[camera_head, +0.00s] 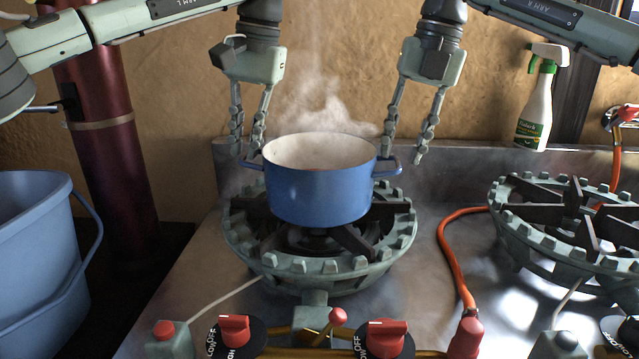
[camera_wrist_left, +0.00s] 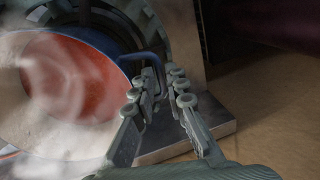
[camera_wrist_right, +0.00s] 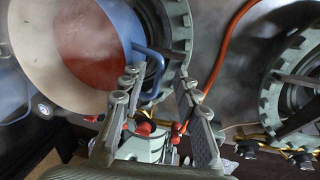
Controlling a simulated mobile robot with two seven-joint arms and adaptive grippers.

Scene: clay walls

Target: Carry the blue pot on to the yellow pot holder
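The blue pot (camera_head: 318,192) stands upright on the left burner (camera_head: 320,262), steaming, with a pale inside. Red-orange contents show in the left wrist view (camera_wrist_left: 75,80) and the right wrist view (camera_wrist_right: 90,45). My left gripper (camera_head: 246,153) points down at the pot's left handle; its fingers are apart, with the handle (camera_wrist_left: 150,62) close to the fingertips. My right gripper (camera_head: 404,152) points down at the right handle (camera_head: 386,168); its fingers are apart, with the handle (camera_wrist_right: 150,62) between or just beyond the tips. I cannot make out the yellow pot holder.
A second, empty burner (camera_head: 575,225) is at the right. An orange hose (camera_head: 448,245) runs between the burners. Red knobs (camera_head: 386,336) line the stove front. A blue bucket (camera_head: 40,260) stands at the left. A spray bottle (camera_head: 538,105) is at the back right.

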